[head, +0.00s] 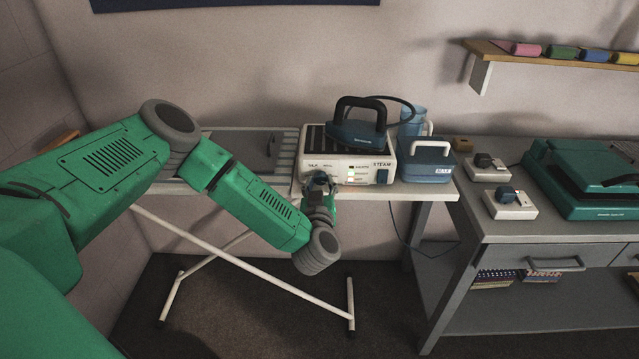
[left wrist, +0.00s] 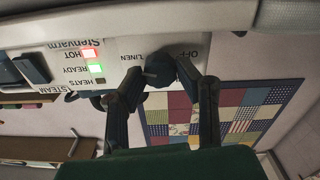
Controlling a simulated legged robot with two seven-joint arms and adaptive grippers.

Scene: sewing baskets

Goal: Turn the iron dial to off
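The steam iron (head: 357,131) rests on its white station (head: 338,160) at the end of the ironing board. The dark iron dial (left wrist: 160,69) is on the station's front panel, by labels reading OFF and LINEN. My left gripper (head: 320,188) is in front of the panel. In the left wrist view its two fingers (left wrist: 171,80) stand on either side of the dial and appear to press on it. The dial's pointer direction is not clear. A red HOT light (left wrist: 89,54) and a green READY light (left wrist: 96,68) glow. My right gripper is out of view.
A blue switch (head: 382,177) is on the panel's right. A blue container (head: 427,160) and a clear jug (head: 413,121) stand right of the station. A grey bench (head: 500,232) holds a green machine case (head: 585,180) and small white boxes (head: 510,203).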

